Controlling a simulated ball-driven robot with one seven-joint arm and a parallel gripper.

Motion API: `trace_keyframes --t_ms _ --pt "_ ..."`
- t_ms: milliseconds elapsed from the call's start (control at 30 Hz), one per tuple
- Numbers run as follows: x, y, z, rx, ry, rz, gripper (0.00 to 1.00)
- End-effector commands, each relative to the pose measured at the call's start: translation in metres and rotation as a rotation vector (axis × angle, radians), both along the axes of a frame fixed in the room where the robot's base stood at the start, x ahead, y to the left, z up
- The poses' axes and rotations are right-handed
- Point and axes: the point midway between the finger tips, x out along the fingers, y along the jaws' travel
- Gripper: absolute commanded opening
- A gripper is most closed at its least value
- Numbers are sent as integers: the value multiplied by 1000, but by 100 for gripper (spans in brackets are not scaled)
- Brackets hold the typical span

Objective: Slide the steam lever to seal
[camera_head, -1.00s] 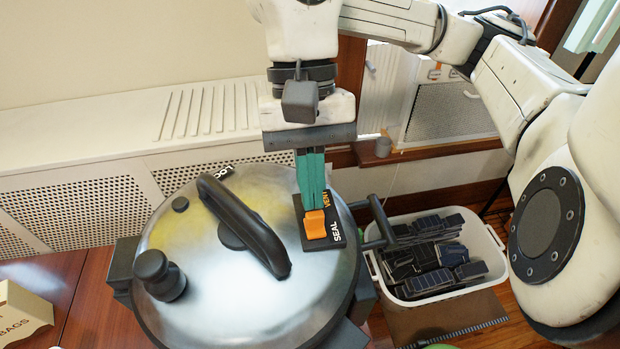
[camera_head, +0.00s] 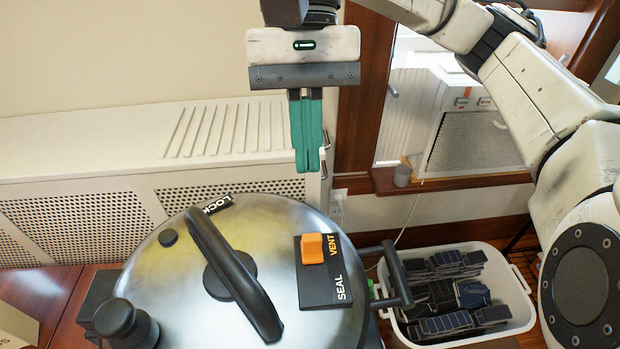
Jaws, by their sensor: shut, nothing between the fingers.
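The pressure cooker (camera_head: 190,290) stands on the table, its round metal lid closed under a black handle (camera_head: 232,275). A black plate (camera_head: 318,290) on the lid's right side carries the words VENT, towards the back, and SEAL, towards the front. The orange steam lever (camera_head: 312,249) sits at the plate's back end, beside VENT. The front part beside SEAL is bare. My gripper (camera_head: 308,170) points down with its teal fingers shut and empty. Its tips appear above and behind the lever, apart from it.
A black knob (camera_head: 122,322) stands at the lid's front left, and a side handle (camera_head: 398,275) sticks out right. A white bin (camera_head: 520,315) of dark items is at right. A radiator cover (camera_head: 100,205) and window sill (camera_head: 450,180) lie behind.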

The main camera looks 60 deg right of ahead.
Motion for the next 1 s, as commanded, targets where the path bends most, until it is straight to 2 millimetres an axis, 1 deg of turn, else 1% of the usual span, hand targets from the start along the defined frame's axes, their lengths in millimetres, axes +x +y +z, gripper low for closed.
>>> trace_keyframes --t_ms 33,100,200,300,933,1000 --pt "2 -3 8 -1 -1 0 0" --pt "4 -6 17 0 -2 -1 0" --pt "6 -8 26 0 0 1 0" --pt "7 -10 31 1 -1 1 0" --pt "7 -11 33 1 0 1 0" --pt "7 -11 35 1 0 1 0"
